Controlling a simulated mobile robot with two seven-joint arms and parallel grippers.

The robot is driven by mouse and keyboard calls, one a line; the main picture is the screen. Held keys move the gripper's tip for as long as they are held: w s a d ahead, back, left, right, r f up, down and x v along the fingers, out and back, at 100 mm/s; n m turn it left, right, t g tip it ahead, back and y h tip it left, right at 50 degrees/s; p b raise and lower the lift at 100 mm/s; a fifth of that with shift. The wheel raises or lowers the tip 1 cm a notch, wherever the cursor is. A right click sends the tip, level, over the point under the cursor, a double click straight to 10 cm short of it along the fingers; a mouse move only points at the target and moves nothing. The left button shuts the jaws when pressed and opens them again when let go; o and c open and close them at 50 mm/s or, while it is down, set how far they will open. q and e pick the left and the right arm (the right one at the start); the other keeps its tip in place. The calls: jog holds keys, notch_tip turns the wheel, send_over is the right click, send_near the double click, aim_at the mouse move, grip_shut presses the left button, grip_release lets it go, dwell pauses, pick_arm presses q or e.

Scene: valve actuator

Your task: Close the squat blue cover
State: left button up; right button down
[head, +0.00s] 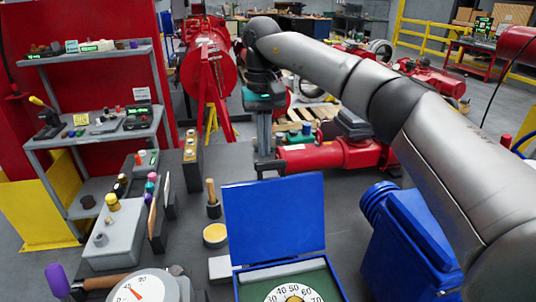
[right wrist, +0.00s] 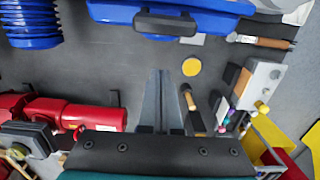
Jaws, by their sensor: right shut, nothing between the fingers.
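The squat blue cover (head: 275,215) stands raised and open at the back of a low blue case (head: 290,268). Inside the case is a green surface with a white numbered dial, cut off by the bottom edge. In the right wrist view, the blue cover (right wrist: 120,14) is at the top, with a dark handle in front of it. My right gripper (head: 270,170) is beyond the cover and points down, apart from it. In the right wrist view its fingers (right wrist: 160,128) are together and empty. My left gripper is not in view.
A blue ribbed container (head: 410,240) stands right of the case. A yellow disc (head: 215,235) and a wooden-handled tool (head: 212,198) are left of the cover. A grey box (head: 113,235) stands farther left. Red machinery (head: 335,155) lies behind my gripper.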

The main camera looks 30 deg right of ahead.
jog(key=shift+s+a+p, duration=0.15)
jog(key=shift+s+a, duration=0.1)
jog(key=shift+s, duration=0.7)
jog(key=shift+s+a+p, duration=0.15)
jog(key=shift+s+a, duration=0.05)
jog(key=shift+s, duration=0.7)
